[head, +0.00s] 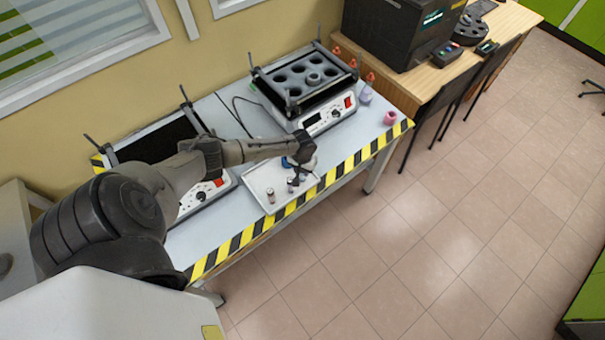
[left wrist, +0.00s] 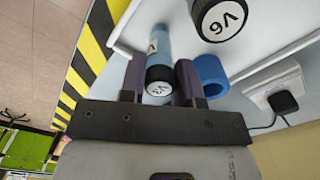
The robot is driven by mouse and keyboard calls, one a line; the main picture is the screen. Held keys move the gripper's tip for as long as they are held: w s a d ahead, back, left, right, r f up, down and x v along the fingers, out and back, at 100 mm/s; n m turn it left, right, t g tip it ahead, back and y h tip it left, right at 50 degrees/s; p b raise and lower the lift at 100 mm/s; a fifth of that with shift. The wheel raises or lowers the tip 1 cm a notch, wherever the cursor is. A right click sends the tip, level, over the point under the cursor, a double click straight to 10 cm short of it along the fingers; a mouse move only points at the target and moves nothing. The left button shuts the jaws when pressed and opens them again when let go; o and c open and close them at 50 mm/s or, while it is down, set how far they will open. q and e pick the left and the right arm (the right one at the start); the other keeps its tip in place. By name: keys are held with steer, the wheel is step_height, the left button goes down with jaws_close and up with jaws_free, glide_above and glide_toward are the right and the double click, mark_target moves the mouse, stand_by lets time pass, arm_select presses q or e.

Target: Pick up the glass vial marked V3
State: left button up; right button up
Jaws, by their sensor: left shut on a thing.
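My left gripper (head: 296,177) is over the white tray (head: 257,187) on the lab table. In the left wrist view its fingers (left wrist: 158,84) are shut on a glass vial (left wrist: 158,50) with a dark cap and bluish body. The small white mark on its cap is upside down and seems to read V3. The head view is too small to read any mark. Whether the vial is clear of the tray, I cannot tell. My right gripper is not in view.
Another vial (head: 270,196) stands on the tray. A shaker with round holes (head: 304,75) stands behind. A pink item (head: 390,118) is at the right.

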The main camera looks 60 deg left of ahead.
arm_select(q)
steer(key=shift+c, duration=1.3)
steer(key=shift+r, duration=0.1)
